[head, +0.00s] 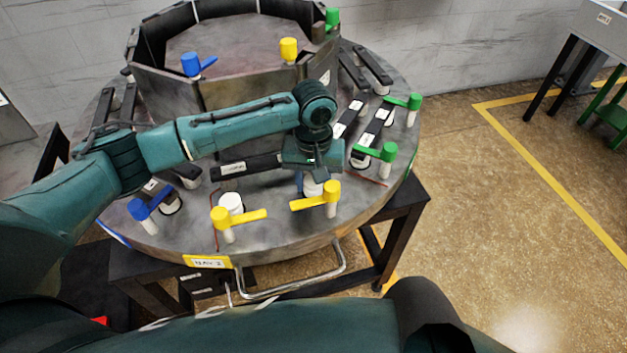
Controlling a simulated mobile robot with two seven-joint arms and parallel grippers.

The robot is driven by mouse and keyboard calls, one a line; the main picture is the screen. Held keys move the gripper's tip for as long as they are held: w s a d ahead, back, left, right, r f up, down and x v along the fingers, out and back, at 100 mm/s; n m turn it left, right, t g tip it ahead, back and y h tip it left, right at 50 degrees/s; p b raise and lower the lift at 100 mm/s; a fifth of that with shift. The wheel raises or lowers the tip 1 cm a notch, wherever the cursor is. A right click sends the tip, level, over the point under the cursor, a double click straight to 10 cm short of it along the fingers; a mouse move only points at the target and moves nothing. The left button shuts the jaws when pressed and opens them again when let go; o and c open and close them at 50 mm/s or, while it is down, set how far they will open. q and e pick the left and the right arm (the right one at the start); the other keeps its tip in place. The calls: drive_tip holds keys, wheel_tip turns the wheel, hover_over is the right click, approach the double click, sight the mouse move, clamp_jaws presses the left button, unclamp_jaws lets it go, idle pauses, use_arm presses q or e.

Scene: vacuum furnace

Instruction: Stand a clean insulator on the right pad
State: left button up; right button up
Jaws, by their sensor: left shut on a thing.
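My left gripper (312,175) points down over the front of the round table, just behind the right yellow lever clamp (330,196). It is shut on a white insulator (313,187), which shows under the jaws, close to the table top. The insulator's foot is partly hidden by the yellow lever, so I cannot tell if it touches a pad. Another white insulator (231,202) stands to the left, behind the left yellow lever clamp (228,218). The right pad itself is not clearly visible. My right gripper is not in view.
The round metal table (270,236) carries black labelled bars, such as one beside my gripper (245,167), and green clamps (388,152) at right. A blue clamp (150,205) stands at left. A dark panelled ring (235,92) rises behind. Floor at right is open.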

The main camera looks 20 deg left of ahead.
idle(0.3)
use_arm(q)
drive_tip(key=o, duration=1)
drive_tip(key=shift+f, duration=0.1)
wheel_tip(320, 180, up, 12)
drive_tip(key=shift+r+p, duration=0.15)
drive_tip(key=shift+p, duration=0.3)
